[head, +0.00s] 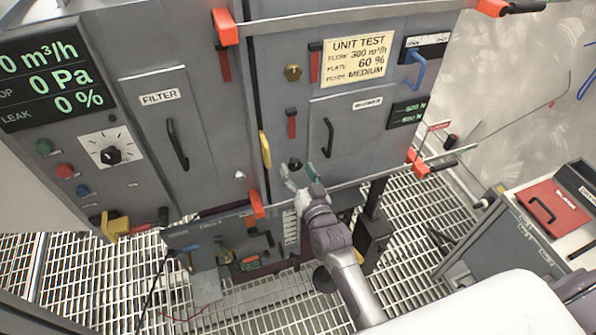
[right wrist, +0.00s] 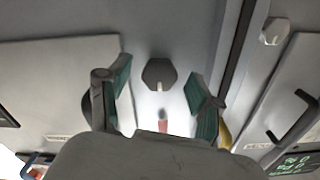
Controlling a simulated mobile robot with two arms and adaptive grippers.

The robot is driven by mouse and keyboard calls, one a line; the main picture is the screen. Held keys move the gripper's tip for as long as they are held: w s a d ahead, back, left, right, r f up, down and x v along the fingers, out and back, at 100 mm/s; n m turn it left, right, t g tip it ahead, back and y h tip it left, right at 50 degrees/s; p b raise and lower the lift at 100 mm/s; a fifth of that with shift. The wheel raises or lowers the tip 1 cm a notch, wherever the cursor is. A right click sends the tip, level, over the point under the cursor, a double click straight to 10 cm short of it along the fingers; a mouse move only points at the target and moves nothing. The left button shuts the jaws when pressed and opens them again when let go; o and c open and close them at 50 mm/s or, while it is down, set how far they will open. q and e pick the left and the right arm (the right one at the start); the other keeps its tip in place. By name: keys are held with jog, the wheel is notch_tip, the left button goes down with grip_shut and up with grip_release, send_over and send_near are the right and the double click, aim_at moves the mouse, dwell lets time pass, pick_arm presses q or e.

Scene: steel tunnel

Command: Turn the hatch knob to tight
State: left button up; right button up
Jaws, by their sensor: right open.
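The hatch knob (head: 295,164) is a small dark knob low on the grey cabinet front, left of the door under the yellow UNIT TEST sign. In the right wrist view the knob (right wrist: 159,73) looks dark and six-sided, with a pale pointer mark toward the bottom of the picture. My right gripper (head: 301,176) is open just in front of it. In the right wrist view its green-padded fingers (right wrist: 160,100) stand apart on either side of the knob's line, and I see no contact. The knob's scale cannot be read. My left gripper is not in view.
A red latch (head: 291,123) sits above the knob and a yellow handle (head: 265,150) to its left. A hatch door (head: 345,130) with a black handle is to the right. A rail (head: 340,187) with orange clamps runs below. A trolley with a red case (head: 553,207) stands right.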

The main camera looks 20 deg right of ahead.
jog(key=shift+s, duration=0.2)
jog(key=s, duration=1.1)
jog(key=shift+s+d, duration=0.2)
jog(key=shift+s, duration=0.1)
